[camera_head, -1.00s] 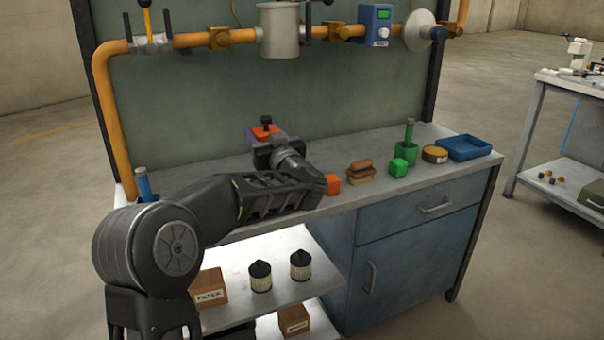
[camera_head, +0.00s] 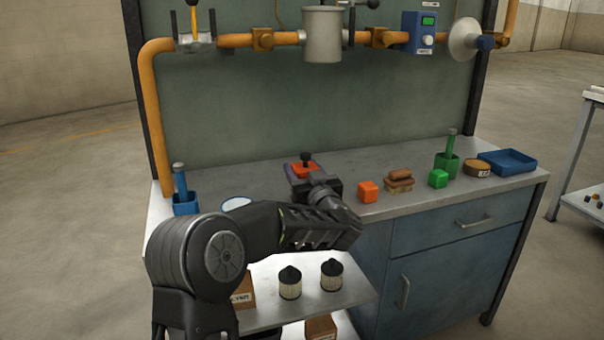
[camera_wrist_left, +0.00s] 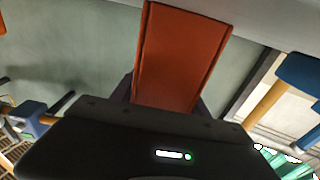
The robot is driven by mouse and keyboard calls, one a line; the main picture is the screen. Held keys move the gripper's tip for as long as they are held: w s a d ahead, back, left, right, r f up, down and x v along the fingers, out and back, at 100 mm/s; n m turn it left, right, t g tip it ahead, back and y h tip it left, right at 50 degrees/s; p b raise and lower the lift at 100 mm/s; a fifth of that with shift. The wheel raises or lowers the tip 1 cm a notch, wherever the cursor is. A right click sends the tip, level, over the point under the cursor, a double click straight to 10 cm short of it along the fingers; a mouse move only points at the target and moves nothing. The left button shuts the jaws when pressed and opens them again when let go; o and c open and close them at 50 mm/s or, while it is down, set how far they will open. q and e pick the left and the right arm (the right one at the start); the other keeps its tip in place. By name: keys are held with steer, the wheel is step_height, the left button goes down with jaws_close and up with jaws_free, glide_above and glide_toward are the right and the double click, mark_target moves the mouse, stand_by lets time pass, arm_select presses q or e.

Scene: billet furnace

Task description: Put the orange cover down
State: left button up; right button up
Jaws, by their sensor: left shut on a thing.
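The orange cover (camera_head: 299,167) is held at my left gripper (camera_head: 304,178), in front of the workbench top (camera_head: 263,178). A black knob shows at the cover's top in the head view. In the left wrist view the cover (camera_wrist_left: 182,55) is a flat orange slab, tilted a little, with dark finger edges on both sides of it. The left gripper is shut on it. Part of the cover is hidden by the gripper, and I cannot tell whether it touches the bench. My right gripper is not in view.
A blue holder (camera_head: 185,205) and a round dish (camera_head: 237,204) are left. Pipework (camera_head: 235,40) runs above.

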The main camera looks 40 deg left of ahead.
arm_select(q)
steer(key=o, duration=1.6)
steer(key=shift+c, duration=0.2)
steer(key=shift+r, duration=0.15)
steer(key=shift+s+d, duration=0.2)
steer(key=shift+d, duration=0.15)
steer(key=p+v, duration=0.1)
steer(key=v, duration=0.7)
steer(key=shift+b+v, duration=0.5)
steer(key=shift+v, duration=0.65)
steer(key=shift+s+d, duration=0.3)
steer(key=shift+d, duration=0.05)
